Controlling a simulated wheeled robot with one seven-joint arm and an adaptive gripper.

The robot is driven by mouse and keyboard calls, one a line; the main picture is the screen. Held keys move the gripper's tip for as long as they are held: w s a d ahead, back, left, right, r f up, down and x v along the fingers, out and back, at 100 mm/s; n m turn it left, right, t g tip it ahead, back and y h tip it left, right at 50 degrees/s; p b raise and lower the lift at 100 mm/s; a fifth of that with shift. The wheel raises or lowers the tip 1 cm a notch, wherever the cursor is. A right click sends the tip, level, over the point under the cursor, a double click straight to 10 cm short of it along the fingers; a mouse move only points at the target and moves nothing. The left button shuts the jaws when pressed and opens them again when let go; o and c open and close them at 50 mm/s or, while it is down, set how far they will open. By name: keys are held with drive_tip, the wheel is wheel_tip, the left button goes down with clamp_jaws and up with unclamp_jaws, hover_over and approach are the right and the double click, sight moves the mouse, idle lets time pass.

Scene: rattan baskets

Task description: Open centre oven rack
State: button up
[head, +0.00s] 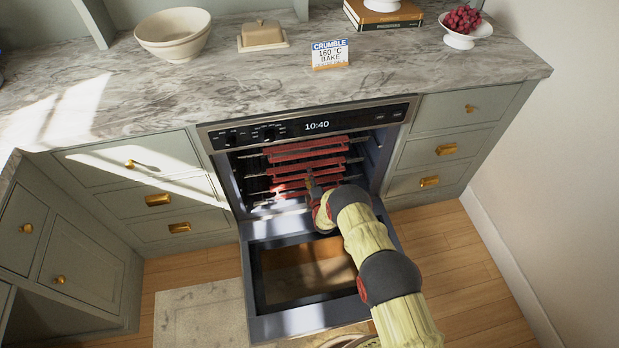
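The oven (225,190) is built in below the counter, and its door (255,328) is folded down open. Inside are wire racks with red front bars, stacked one above another. The centre rack (290,170) appears to sit inside the oven, level with the others. My arm reaches over the open door from the lower right. My gripper (311,182) is at the racks' red front bars, around the centre and lower racks. It is small and dark here, so I cannot tell whether it touches a bar or whether its fingers are apart.
The open door lies beneath my arm. Drawers with brass handles flank the oven, with a right drawer (445,150) close by. On the counter (400,70) stand bowls (173,35), a butter dish (262,35), a recipe card (330,54) and a dish of grapes (462,20).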

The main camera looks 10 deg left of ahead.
drive_tip(key=shift+w+a+f, duration=0.1)
drive_tip(key=shift+w+a, duration=0.15)
drive_tip(key=shift+w, duration=0.3)
drive_tip(key=c, duration=0.4)
clamp_jaws()
